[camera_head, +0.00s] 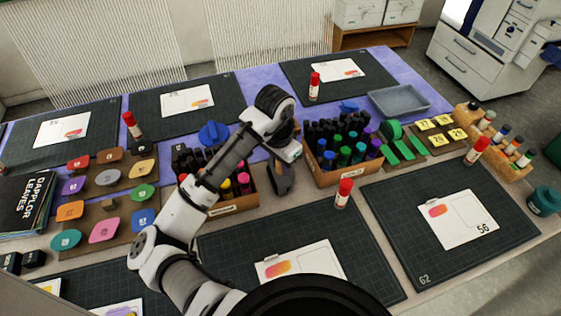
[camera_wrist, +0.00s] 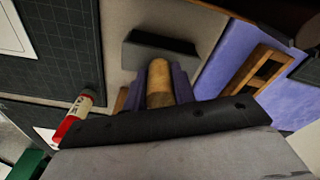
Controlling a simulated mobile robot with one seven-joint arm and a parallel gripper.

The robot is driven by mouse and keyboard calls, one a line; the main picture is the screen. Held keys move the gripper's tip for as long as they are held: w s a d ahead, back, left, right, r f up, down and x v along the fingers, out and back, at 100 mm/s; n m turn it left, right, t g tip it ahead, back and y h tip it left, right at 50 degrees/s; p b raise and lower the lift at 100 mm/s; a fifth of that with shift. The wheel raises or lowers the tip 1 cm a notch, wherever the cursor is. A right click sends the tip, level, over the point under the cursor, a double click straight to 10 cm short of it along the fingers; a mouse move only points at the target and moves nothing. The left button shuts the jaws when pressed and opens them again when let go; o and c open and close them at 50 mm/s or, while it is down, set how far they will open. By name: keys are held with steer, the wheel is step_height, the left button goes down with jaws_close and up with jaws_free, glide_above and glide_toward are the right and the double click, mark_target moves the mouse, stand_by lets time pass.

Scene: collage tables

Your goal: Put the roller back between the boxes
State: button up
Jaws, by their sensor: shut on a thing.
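My gripper (camera_head: 284,160) is shut on the roller in the gap between the two boxes of bottles. The roller has a wooden handle and a dark grey head (camera_head: 279,181). In the wrist view, my gripper's fingers (camera_wrist: 166,88) clasp the handle (camera_wrist: 159,76), and the grey head (camera_wrist: 160,48) lies beyond them over pale tabletop. The left box (camera_head: 234,206) holds red, yellow and pink bottles and is partly hidden by my arm. The right box (camera_head: 348,178) holds green, blue and purple bottles. I cannot tell whether the roller touches the table.
A red-capped glue stick (camera_head: 343,194) stands just right of the gap, near the front mat (camera_head: 225,240). A blue round object (camera_head: 213,133) lies behind the left box. A grey tray (camera_head: 399,101) is at the back right. Purple cloth runs behind the boxes.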

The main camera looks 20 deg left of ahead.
steer(key=shift+s+f+b, duration=0.1)
steer(key=shift+f+b, duration=0.45)
steer(key=shift+f, duration=0.1)
jaws_close()
steer(key=o, duration=1)
jaws_free()
steer(key=shift+s+d, duration=0.1)
steer(key=shift+r+p, duration=0.35)
steer(key=shift+r, duration=0.05)
steer(key=r, duration=1.1)
steer(key=shift+s+a+r+b, duration=0.15)
steer(key=shift+a+r+b, duration=0.1)
steer(key=shift+a+b, duration=0.1)
steer(key=shift+r, duration=0.5)
steer(key=shift+s, duration=0.1)
